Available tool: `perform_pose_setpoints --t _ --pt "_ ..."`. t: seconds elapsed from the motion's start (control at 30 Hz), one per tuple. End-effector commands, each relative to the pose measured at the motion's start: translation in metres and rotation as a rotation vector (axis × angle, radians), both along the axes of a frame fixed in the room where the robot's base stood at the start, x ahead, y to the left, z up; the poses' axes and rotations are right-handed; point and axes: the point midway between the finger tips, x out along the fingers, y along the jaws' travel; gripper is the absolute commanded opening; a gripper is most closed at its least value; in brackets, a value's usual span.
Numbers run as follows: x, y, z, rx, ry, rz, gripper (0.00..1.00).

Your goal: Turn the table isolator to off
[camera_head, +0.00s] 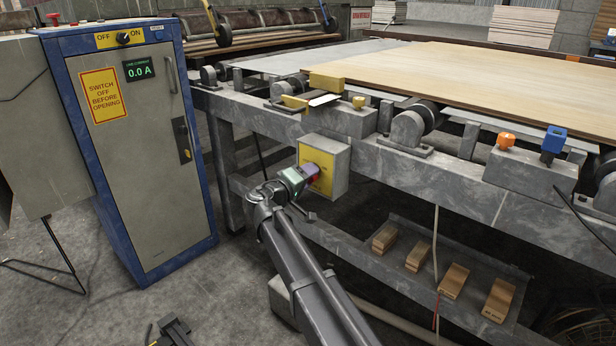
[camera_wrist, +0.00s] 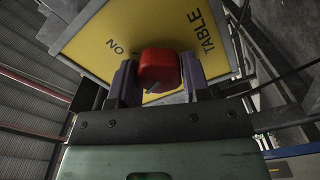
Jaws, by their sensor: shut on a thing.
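The table isolator (camera_head: 323,158) is a grey box with a yellow face, fixed to the side of the table frame. In the wrist view its yellow face (camera_wrist: 100,45) reads TABLE and ON, and appears tilted. Its red knob (camera_wrist: 159,68) sits between the two purple fingers of my gripper (camera_wrist: 158,80), which is shut on it. The head view shows my gripper (camera_head: 311,172) right at the yellow face, hiding the knob. The OFF mark is not visible, and I cannot tell which way the knob points.
A blue-framed cabinet (camera_head: 150,190) stands left, with an OFF/ON switch (camera_head: 123,38) and a 0.0 A display (camera_head: 139,70). A veneer sheet (camera_head: 480,75) lies on the table. Wooden blocks (camera_head: 453,281) rest on the lower shelf (camera_head: 400,285). An orange button (camera_head: 506,141) is at right.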

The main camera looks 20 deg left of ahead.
Motion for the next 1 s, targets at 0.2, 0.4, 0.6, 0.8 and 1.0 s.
perform_pose_setpoints --t 0.2,0.4,0.6,0.8,1.0 --pt "-0.0007 0.0001 -0.0014 -0.169 0.070 -0.001 0.20" --pt "-0.0007 0.0001 -0.0018 -0.288 0.117 -0.001 0.20" --pt "-0.0008 0.0001 -0.0021 -0.360 0.147 -0.001 0.20" --pt "-0.0008 0.0001 -0.0023 -0.389 0.158 -0.001 0.20" --pt "-0.0008 0.0002 -0.0022 -0.393 0.160 -0.001 0.20"
